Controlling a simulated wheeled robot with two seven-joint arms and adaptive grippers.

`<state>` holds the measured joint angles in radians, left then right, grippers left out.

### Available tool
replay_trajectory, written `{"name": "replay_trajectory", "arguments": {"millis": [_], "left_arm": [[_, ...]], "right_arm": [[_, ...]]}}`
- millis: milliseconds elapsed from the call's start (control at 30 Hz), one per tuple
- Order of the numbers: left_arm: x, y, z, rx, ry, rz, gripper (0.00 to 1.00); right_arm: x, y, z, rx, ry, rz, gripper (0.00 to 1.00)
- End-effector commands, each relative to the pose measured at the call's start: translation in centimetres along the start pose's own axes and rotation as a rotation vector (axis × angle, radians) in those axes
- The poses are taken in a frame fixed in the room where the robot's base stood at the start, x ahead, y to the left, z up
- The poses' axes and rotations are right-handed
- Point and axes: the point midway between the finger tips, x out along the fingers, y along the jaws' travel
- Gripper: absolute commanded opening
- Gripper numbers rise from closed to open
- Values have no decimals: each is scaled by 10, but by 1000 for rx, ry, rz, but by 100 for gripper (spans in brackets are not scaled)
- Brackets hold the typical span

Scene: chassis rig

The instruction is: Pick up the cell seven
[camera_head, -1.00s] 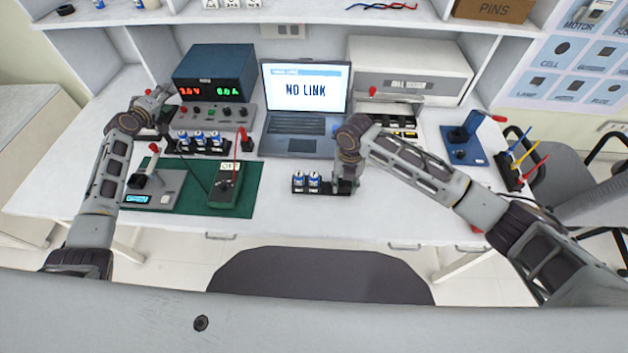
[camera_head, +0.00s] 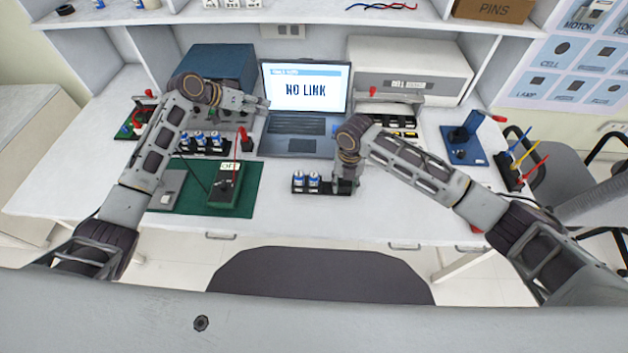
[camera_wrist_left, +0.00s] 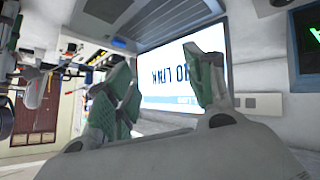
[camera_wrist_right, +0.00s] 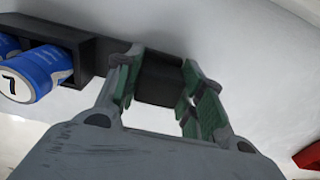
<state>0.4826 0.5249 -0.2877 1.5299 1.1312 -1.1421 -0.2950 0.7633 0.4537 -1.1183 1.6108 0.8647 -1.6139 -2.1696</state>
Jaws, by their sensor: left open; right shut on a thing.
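Cell seven (camera_wrist_right: 34,76), a blue cell with a white end marked 7, sits in a black holder (camera_wrist_right: 86,45) in the right wrist view. In the head view two blue-and-white cells (camera_head: 306,179) stand in this holder; the number is too small to read there. My right gripper (camera_head: 345,188) is shut on the bare end of the holder, beside the cells; its fingers (camera_wrist_right: 160,80) flank the dark block. My left gripper (camera_head: 262,104) is open and empty in front of the laptop's left edge; its spread fingers show in the left wrist view (camera_wrist_left: 165,85).
A laptop (camera_head: 308,95) reads NO LINK. A rack of several cells (camera_head: 203,140) stands left of it, partly behind my left arm. A blue device (camera_head: 463,145) stands right.

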Motion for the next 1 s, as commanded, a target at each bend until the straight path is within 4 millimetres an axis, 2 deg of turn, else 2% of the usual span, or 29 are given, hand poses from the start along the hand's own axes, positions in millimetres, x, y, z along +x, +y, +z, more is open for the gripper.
{"name": "replay_trajectory", "arguments": {"millis": [33, 200, 600, 800, 1000], "left_arm": [[3, 16, 0, 57, -31, 23, 53], [9, 62, 9, 250, -138, 97, 53], [3, 157, 40, 713, -378, 288, 53], [-8, 191, 57, 918, -482, 379, 53], [-16, 207, 67, 1033, -540, 434, 53]], "right_arm": [[2, -1, -1, 0, 3, -2, 14], [2, -1, -1, 0, 3, -3, 14], [2, -1, -1, 0, 3, -3, 14], [2, -1, -1, 0, 3, -3, 14], [2, -1, -1, 0, 3, -3, 14]]}}
